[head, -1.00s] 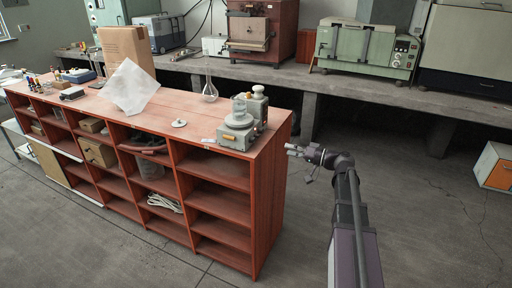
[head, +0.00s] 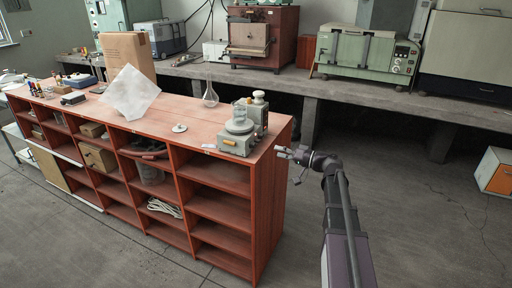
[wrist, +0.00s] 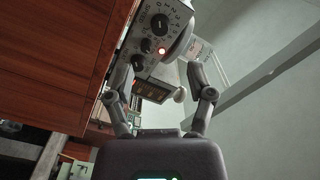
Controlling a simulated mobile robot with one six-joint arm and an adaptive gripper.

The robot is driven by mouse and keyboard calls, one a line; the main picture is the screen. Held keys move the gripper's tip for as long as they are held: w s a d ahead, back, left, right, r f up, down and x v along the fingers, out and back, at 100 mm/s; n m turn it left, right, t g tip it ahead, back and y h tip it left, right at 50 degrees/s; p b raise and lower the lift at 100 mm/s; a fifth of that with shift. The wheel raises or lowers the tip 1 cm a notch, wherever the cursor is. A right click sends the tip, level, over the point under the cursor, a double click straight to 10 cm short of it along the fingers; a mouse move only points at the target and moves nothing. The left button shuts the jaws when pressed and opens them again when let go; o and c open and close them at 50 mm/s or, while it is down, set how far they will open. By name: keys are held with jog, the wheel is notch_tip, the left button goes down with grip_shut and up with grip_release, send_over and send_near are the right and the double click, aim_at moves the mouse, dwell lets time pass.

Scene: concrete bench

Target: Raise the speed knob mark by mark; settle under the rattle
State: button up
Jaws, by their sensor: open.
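My gripper (head: 282,152) is beside the cabinet's right end, near the device. In the wrist view my gripper (wrist: 158,70) is open and empty, its fingertips below the large knob and apart from it.
The red cabinet top (head: 185,115) also holds a flask (head: 210,95), a small white lid-like disc (head: 180,128) and a white sheet (head: 130,92). The cabinet's side lies close left of my gripper. Floor to the right is open, with an orange-fronted box (head: 497,172) farther off.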

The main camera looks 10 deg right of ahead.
aim_at(255, 146)
jog(key=x, duration=0.9)
jog(key=shift+w+a, duration=0.15)
jog(key=shift+a, duration=0.05)
grip_shut()
